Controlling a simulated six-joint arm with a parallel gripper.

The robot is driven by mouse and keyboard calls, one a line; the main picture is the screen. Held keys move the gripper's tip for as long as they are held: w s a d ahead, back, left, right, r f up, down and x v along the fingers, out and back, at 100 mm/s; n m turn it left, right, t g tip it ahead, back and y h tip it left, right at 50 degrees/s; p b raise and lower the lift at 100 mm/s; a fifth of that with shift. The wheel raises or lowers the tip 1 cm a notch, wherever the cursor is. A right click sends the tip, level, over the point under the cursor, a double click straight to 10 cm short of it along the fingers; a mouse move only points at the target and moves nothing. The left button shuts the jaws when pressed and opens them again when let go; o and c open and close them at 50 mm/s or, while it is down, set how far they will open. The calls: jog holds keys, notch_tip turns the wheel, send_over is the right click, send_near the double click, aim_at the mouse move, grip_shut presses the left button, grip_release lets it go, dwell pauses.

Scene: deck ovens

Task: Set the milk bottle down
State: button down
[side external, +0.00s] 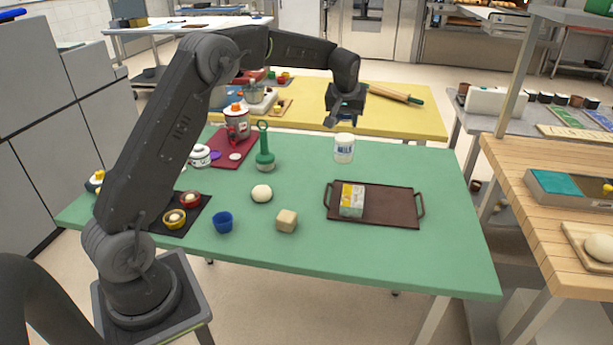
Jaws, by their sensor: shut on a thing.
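The milk bottle (344,150) is white with a blue label. It is upright over the back right part of the green table, behind the brown tray. My gripper (345,121) is directly above it, pointing down, and is shut on its top. The exact grip on the bottle is too small to see clearly. I cannot tell whether the bottle's base touches the green table (350,265) or hangs just above it.
The brown tray (393,208) holds a small carton (352,200). The table's front right is clear.

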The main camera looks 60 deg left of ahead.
jog(key=s+a+n, duration=0.2)
jog(key=s+a, duration=0.2)
jog(key=a, duration=0.7)
notch_tip(320, 180, down, 10)
jog(key=s, duration=0.1)
jog(key=shift+a+f+n+g+y, duration=0.15)
jog(key=shift+a+n+g+y, duration=0.15)
jog(key=shift+a, duration=0.15)
jog(key=c, duration=0.7)
grip_release()
jog(key=shift+f, duration=0.15)
jog(key=shift+o, duration=0.2)
